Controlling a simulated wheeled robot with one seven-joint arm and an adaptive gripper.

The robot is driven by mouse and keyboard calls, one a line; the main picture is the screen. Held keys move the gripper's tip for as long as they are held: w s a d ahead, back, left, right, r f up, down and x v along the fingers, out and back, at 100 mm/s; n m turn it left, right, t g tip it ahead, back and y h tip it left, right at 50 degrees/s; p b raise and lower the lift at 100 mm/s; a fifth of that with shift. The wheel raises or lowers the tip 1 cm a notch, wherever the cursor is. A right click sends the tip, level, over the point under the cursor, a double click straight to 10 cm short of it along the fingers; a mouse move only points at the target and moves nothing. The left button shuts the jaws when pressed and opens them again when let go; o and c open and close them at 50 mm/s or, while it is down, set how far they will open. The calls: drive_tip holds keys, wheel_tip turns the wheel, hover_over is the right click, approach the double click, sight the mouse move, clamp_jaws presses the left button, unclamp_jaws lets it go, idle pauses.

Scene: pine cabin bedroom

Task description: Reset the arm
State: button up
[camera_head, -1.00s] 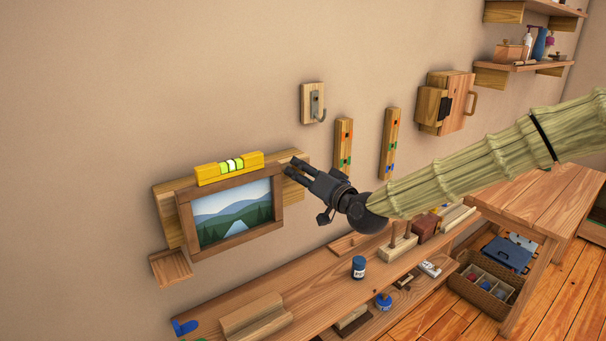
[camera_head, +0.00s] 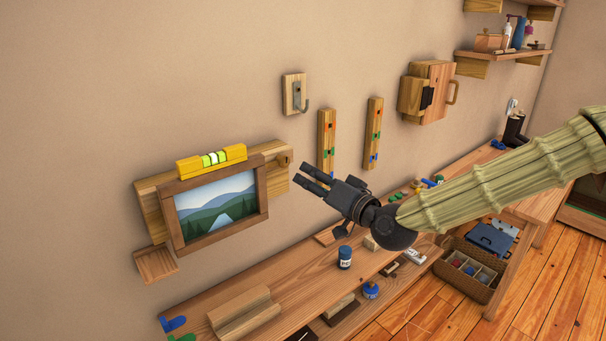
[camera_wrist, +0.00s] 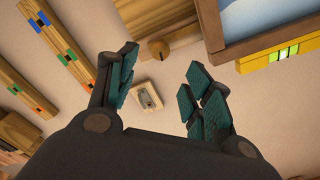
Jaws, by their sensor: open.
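My gripper (camera_head: 316,181) is open and empty in the head view, in the air to the right of the framed landscape picture (camera_head: 216,214). Its fingers point left, toward the wooden backboard (camera_head: 153,205) behind the frame. In the wrist view my gripper (camera_wrist: 163,90) shows two spread fingers with teal pads and nothing between them. Beyond the fingers are the wall hook plate (camera_wrist: 148,95) and a round wooden peg (camera_wrist: 158,49). A yellow spirit level (camera_head: 212,160) lies along the top of the frame; part of it shows in the wrist view (camera_wrist: 285,55).
Below is a bench (camera_head: 290,285) with a blue jar (camera_head: 345,257). A basket (camera_head: 470,270) stands at right.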

drive_tip(key=shift+s+d, duration=0.4)
drive_tip(key=shift+s, duration=0.2)
drive_tip(key=s+d+f+g+h, duration=0.15)
drive_tip(key=s+f, duration=0.35)
drive_tip(key=f, duration=0.7)
drive_tip(key=s+f+g+h, duration=0.2)
drive_tip(key=s+f+g, duration=0.15)
drive_tip(key=f, duration=0.85)
drive_tip(key=s+d+f+g+h, duration=0.15)
drive_tip(key=s+f, duration=0.35)
drive_tip(key=f, duration=0.6)
drive_tip(key=s+d+f+g+h, duration=0.2)
drive_tip(key=s+d+f, duration=0.2)
drive_tip(key=s, duration=0.5)
drive_tip(key=s+d+f+g+h, duration=0.1)
drive_tip(key=s+d+f+g, duration=0.2)
drive_tip(key=s+f, duration=0.6)
drive_tip(key=s+d+f+g+h, duration=0.2)
drive_tip(key=s+d+f, duration=0.3)
drive_tip(key=s, duration=0.5)
drive_tip(key=shift+s+d+f+g+h, duration=0.25)
drive_tip(key=shift+d+f+g+h, duration=0.1)
drive_tip(key=shift+f+g, duration=0.3)
